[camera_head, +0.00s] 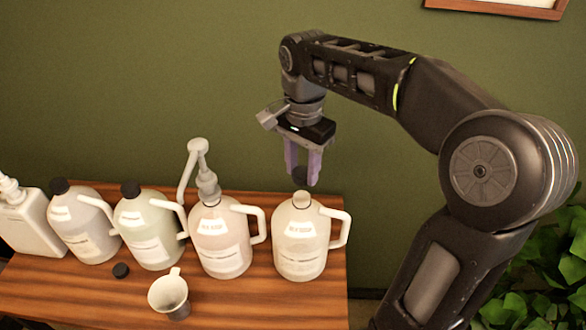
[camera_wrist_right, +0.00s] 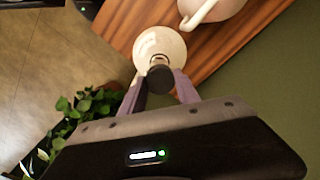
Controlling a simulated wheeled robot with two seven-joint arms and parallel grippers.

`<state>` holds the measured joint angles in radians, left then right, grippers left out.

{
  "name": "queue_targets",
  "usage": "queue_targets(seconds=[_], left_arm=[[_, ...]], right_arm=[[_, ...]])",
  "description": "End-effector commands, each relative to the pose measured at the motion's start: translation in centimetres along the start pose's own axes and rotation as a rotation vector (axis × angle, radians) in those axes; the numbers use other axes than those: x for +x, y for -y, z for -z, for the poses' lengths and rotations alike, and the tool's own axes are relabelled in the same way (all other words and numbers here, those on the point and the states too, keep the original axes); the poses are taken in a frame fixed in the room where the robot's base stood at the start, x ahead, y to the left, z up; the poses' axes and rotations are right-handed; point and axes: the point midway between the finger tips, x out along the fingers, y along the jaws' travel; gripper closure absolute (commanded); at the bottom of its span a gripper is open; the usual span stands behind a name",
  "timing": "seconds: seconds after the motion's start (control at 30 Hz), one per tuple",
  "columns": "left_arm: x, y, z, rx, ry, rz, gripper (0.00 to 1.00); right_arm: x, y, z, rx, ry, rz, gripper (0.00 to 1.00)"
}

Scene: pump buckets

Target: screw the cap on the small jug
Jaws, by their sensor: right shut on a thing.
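My right gripper (camera_head: 302,177) points down with its purple fingers shut on a dark round cap (camera_head: 299,174). The cap is held a little above the open neck of the rightmost white jug (camera_head: 302,240), apparently with a small gap. In the right wrist view the cap (camera_wrist_right: 160,78) sits between the fingertips, in front of the jug (camera_wrist_right: 160,42), and hides part of its top. The jug stands upright near the right end of the table, its handle to the right. My left gripper is not in view.
A jug with a tall pump (camera_head: 222,240) stands just left. Two jugs with black caps (camera_head: 148,235) (camera_head: 85,230) and a white pump bottle (camera_head: 25,225) are farther left. A loose black cap (camera_head: 121,270) and a white cup (camera_head: 169,294) lie in front on the wooden table (camera_head: 250,305).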

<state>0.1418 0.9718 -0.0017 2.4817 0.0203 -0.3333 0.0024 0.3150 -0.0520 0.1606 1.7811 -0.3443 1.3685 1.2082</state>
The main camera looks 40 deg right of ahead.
Motion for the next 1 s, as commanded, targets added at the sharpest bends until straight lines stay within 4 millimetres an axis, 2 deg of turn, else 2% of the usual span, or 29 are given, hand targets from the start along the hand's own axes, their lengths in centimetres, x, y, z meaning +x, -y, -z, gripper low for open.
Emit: queue_targets(seconds=[0.53,0.8,1.0], left_arm=[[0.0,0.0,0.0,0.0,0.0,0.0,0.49],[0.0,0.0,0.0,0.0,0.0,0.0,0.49],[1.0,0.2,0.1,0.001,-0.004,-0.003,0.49]], right_arm=[[0.4,0.0,0.0,0.0,0.001,-0.001,0.99],[2.0,0.0,0.0,0.0,0.001,-0.001,0.99],[3.5,0.0,0.0,0.0,0.001,-0.001,0.99]])
